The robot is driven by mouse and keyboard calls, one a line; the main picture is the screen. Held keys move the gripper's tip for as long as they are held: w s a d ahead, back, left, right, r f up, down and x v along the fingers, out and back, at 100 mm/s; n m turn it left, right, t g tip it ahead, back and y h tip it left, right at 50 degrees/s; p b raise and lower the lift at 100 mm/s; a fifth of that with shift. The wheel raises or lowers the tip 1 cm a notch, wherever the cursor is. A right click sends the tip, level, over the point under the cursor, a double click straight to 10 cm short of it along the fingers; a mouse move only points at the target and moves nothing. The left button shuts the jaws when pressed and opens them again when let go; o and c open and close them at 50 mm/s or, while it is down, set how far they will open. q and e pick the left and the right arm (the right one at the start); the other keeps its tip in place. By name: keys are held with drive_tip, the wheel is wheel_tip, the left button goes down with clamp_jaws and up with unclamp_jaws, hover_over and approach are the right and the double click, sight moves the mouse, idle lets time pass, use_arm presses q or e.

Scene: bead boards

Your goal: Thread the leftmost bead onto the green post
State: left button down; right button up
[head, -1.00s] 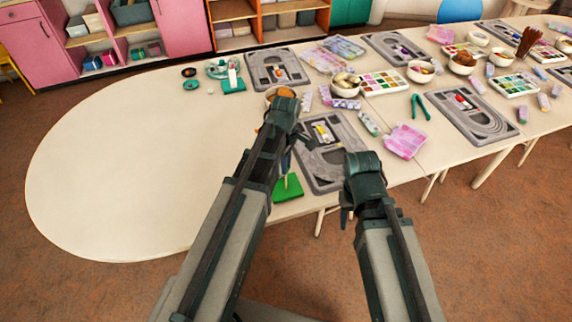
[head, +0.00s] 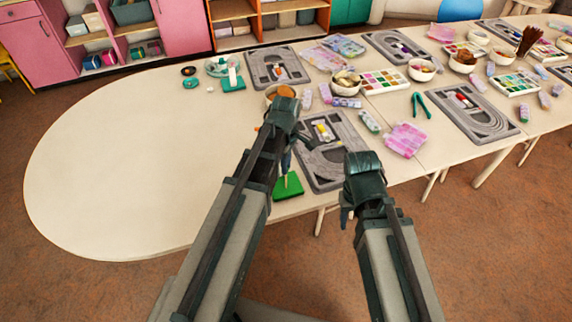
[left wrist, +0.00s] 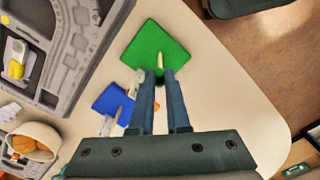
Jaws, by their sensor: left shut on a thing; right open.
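The green board (left wrist: 160,48) lies flat on the table, with a pale wooden post (left wrist: 160,61) standing on it. The board also shows in the head view (head: 289,187). My left gripper (left wrist: 160,77) is over the board's near corner, with its fingertips close to the post. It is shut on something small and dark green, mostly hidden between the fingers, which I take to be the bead. Whether the bead is around the post or only beside it, I cannot tell. My right gripper (head: 347,216) is open and empty beyond the table's front edge.
A blue board (left wrist: 112,101) with a post lies beside the green one. A grey bead tray (head: 330,180) and a bowl of orange items (left wrist: 35,143) are close by. The table (head: 130,160) is clear at left.

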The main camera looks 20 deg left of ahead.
use_arm(q)
drive_tip(key=shift+f+b, duration=0.95)
drive_tip(key=shift+f, duration=0.1)
drive_tip(key=c, duration=0.8)
unclamp_jaws()
drive_tip(key=shift+r, duration=0.15)
wheel_tip(320, 180, up, 14)
drive_tip(key=p, duration=1.3)
drive_tip(key=shift+f+p, duration=0.25)
drive_tip(key=shift+p, duration=0.15)
